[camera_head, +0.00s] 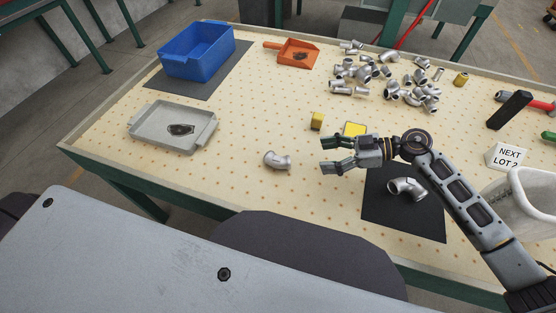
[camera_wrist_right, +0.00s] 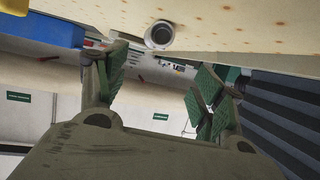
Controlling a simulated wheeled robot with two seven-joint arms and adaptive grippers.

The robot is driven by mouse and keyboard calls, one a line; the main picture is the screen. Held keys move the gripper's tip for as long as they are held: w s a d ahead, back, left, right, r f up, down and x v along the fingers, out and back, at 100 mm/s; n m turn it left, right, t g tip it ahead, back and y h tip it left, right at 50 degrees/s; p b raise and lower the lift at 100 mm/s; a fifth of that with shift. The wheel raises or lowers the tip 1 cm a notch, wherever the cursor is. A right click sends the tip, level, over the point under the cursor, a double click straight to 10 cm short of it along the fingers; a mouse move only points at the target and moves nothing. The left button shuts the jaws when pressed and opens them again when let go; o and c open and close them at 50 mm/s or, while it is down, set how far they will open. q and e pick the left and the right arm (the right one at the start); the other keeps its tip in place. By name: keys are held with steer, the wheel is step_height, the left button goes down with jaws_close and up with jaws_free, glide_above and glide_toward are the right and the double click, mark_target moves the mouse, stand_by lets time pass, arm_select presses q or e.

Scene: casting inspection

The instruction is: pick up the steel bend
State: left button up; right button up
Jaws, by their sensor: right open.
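A silver steel bend (camera_head: 277,160) lies alone on the dotted tabletop, left of my right gripper (camera_head: 327,156). That gripper is open and empty, its fingers pointing left toward the bend, with a gap between them. In the right wrist view the open fingers (camera_wrist_right: 157,72) show at mid-height, and a round open pipe end (camera_wrist_right: 159,35), which looks like this bend, shows above them, apart from both. Another steel bend (camera_head: 406,187) lies on the black mat (camera_head: 388,218), partly beside my right forearm. My left gripper is not in view.
Several steel fittings (camera_head: 363,74) lie at the back right. A blue bin (camera_head: 190,57), grey tray (camera_head: 153,141) with a dark part, and orange dustpan (camera_head: 291,54) stand left and back. The table around the lone bend is clear.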

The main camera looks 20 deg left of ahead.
mark_target(288, 158)
steer(key=x, duration=0.7)
steer(key=shift+s+a+f, duration=0.1)
steer(key=shift+a, duration=0.25)
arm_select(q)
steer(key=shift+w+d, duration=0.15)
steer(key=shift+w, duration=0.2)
arm_select(e)
steer(key=shift+a+f, duration=0.15)
steer(key=shift+a, duration=0.2)
steer(key=shift+b+x, duration=0.35)
steer(key=shift+x, duration=2.25)
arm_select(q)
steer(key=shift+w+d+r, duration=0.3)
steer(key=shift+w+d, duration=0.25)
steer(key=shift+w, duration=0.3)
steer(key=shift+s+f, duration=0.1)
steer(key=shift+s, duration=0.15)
